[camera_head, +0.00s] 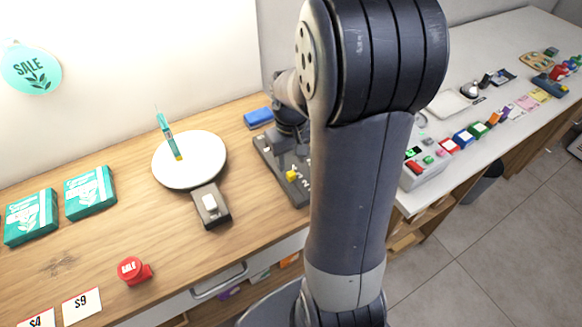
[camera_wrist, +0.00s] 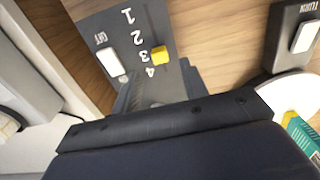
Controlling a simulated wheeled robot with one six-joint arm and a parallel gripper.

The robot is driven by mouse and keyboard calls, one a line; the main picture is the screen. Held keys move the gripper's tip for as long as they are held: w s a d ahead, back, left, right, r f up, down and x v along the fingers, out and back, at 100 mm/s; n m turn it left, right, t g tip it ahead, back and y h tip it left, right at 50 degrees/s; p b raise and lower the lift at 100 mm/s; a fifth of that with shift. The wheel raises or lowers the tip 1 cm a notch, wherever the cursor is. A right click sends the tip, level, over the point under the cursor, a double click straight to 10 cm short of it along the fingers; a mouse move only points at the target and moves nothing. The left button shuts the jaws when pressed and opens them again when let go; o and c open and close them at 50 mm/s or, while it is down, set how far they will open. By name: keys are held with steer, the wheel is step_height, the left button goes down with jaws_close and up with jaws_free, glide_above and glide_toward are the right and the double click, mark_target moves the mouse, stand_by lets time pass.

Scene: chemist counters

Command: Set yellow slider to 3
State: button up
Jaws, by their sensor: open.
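The dark slider panel (camera_head: 268,157) lies on the wooden counter, partly hidden by my arm in the head view. Its yellow slider knob (camera_head: 291,175) stands up from it. In the wrist view the panel (camera_wrist: 98,28) shows the digits 1 to 4 upside down, and the yellow knob (camera_wrist: 160,53) sits beside the 3. The exact setting is hard to tell at this slant. My gripper (camera_wrist: 157,90) is open and empty, its dark fingers low in the wrist view, over the panel's 4 end. The knob is just beyond them, apparently not between them.
A white switch (camera_wrist: 109,62) marked OFF is on the panel. Left of it in the head view are a round white plate (camera_head: 188,150) with a teal syringe-like item, and a switch box (camera_head: 210,207). A blue block (camera_head: 258,117) lies behind the panel. A red object (camera_head: 133,270) stands near the front edge.

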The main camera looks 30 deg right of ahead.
mark_target(291, 174)
step_height(291, 174, up, 6)
steer(key=shift+f, duration=0.2)
stand_by(0.4)
step_height(291, 174, down, 11)
steer(key=shift+s+f, duration=0.1)
steer(key=shift+s, duration=0.05)
steer(key=shift+s+r, duration=0.25)
steer(key=shift+s, duration=1.75)
